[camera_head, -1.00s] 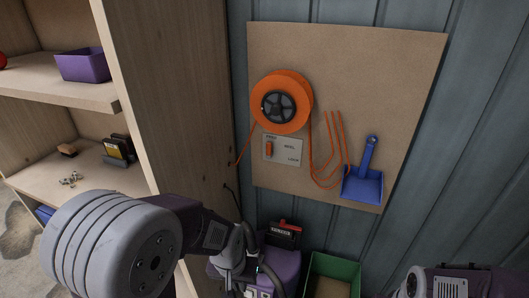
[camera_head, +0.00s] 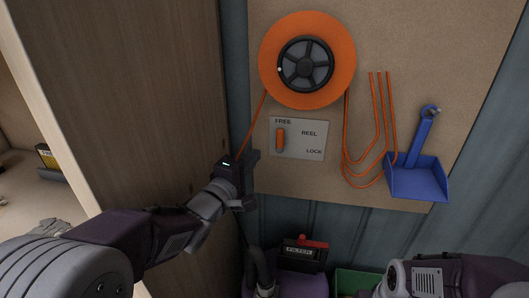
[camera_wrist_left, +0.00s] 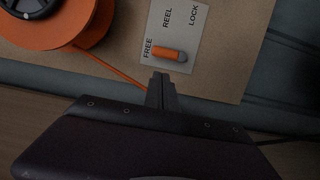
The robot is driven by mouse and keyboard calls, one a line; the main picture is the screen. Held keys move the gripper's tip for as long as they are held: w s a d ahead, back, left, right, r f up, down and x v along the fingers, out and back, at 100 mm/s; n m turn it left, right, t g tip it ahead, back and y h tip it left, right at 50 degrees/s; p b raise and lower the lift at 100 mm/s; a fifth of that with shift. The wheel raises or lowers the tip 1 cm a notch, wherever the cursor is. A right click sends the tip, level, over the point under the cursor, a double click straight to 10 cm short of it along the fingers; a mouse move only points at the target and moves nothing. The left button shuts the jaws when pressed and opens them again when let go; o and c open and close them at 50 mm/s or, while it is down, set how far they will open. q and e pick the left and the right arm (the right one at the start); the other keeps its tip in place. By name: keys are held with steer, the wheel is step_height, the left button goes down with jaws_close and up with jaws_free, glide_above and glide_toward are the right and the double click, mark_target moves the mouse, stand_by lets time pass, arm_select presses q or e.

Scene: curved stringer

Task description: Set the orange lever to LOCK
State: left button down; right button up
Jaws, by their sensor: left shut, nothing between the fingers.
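The orange lever (camera_head: 280,138) sits on a pale label plate (camera_head: 308,148) marked FREE, REEL and LOCK, below FREE at the plate's left side. The lever also shows in the left wrist view (camera_wrist_left: 169,54), close to the word FREE. My left gripper (camera_head: 252,157) is shut and empty, just left of the plate and apart from the lever. Its fingertips show in the left wrist view (camera_wrist_left: 160,76), short of the lever. My right arm shows at the bottom right, but its fingers are out of view.
An orange reel (camera_head: 345,62) hangs above the plate, with orange cord running down both sides. A blue dustpan (camera_head: 418,178) hangs to the right. A wooden shelf side panel (camera_head: 130,100) stands close on the left. A purple case and green bin (camera_head: 357,280) are below.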

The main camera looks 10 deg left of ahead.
mark_target(280, 139)
arm_select(q)
steer(key=x, duration=1)
steer(key=shift+w+a+f+b, duration=0.2)
steer(key=shift+w+a+b, duration=0.1)
steer(key=shift+a, duration=0.05)
